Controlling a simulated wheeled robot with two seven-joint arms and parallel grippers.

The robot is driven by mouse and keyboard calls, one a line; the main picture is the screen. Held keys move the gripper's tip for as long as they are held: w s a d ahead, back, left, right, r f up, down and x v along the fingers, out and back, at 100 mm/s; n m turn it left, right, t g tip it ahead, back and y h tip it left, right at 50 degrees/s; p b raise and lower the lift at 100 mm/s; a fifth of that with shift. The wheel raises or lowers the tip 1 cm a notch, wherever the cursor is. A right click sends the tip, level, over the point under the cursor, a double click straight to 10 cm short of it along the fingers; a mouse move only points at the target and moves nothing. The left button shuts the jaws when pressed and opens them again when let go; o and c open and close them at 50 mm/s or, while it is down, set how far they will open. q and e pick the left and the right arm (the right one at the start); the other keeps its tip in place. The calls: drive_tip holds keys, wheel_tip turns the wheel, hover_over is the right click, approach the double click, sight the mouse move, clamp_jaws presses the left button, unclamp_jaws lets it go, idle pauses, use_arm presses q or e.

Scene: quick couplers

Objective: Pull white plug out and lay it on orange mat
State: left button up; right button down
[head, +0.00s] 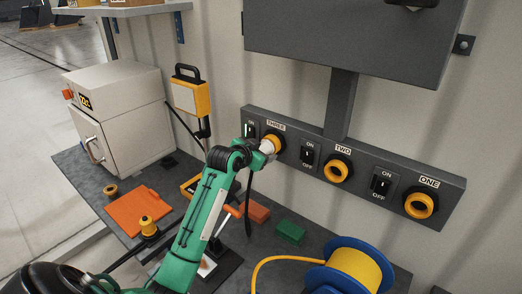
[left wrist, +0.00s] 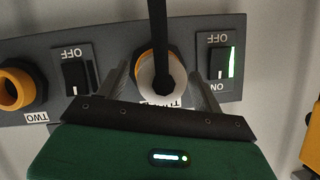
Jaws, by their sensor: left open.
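The white plug (head: 267,146) sits in the orange-ringed socket labelled THREE, at the left end of the grey panel. It also shows in the left wrist view (left wrist: 148,76), with its black cable crossing in front. My left gripper (head: 261,151) is at this plug. In the left wrist view its open fingers (left wrist: 162,88) stand on either side of the plug with gaps visible. The orange mat (head: 138,211) lies flat on the dark bench at the left. My right gripper is not in view.
Sockets TWO (head: 337,171) and ONE (head: 420,204) are empty. The switch (left wrist: 221,63) beside THREE glows green. A yellow plug (head: 149,227) stands at the mat's near edge.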

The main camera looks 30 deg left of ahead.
use_arm(q)
drive_tip(key=c, duration=1)
drive_tip(key=shift+o, duration=1.3)
drive_tip(key=c, duration=0.3)
drive_tip(key=shift+s, duration=0.1)
drive_tip(key=shift+s, duration=0.1)
